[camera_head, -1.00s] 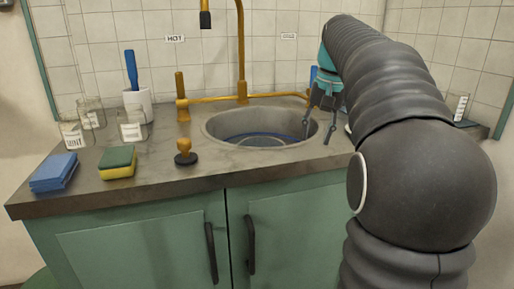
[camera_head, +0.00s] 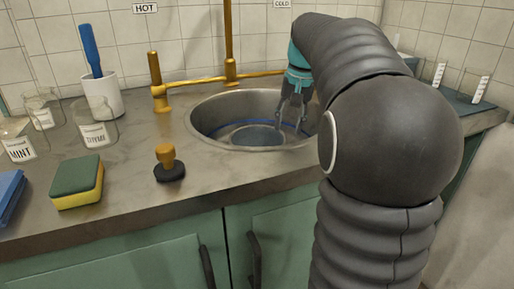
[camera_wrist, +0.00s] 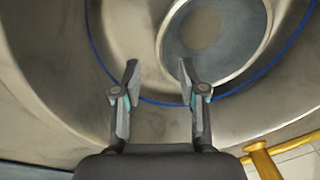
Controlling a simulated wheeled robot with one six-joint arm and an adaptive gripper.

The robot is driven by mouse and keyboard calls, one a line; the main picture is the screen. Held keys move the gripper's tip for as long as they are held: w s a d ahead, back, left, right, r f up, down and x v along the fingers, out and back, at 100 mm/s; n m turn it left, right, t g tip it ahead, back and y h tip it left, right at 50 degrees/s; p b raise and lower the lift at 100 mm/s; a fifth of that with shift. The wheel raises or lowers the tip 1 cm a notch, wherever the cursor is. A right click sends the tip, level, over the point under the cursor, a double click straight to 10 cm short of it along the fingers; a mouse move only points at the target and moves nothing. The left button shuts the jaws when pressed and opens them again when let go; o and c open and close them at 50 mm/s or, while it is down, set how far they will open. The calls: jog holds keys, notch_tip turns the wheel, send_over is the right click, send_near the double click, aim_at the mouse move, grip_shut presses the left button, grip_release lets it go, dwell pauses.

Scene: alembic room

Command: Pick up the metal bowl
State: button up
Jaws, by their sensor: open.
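The round grey metal bowl (camera_head: 257,136) lies low inside the sink (camera_head: 205,118), within a blue line that runs around the basin. In the wrist view the bowl (camera_wrist: 236,48) is at the upper right, partly cut off by the top edge. My gripper (camera_head: 292,121) reaches down into the right side of the sink. In the wrist view my gripper (camera_wrist: 158,68) is open and empty. Its fingers point toward the bowl's near left rim, with the right fingertip overlapping the rim in the picture. I cannot tell whether it touches.
A brass faucet (camera_head: 229,70) stands behind the sink, and its brass base shows in the wrist view (camera_wrist: 262,160). A dark stopper with an orange knob (camera_head: 167,158), a sponge (camera_head: 77,186), labelled glass jars (camera_head: 97,135) and a white cup (camera_head: 103,98) stand on the counter to the left.

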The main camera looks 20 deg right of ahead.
aim_at(284, 140)
jog(key=shift+w+a+f, duration=0.15)
jog(key=shift+w+f, duration=0.05)
jog(key=shift+f, duration=1)
jog(key=shift+w+a+f, duration=0.1)
jog(key=shift+w+f, duration=0.15)
jog(key=shift+f, duration=0.9)
jog(key=shift+w+a+f, duration=0.15)
jog(key=shift+w+f, duration=0.05)
jog(key=shift+f, duration=1)
grip_shut()
jog(key=shift+r, duration=0.1)
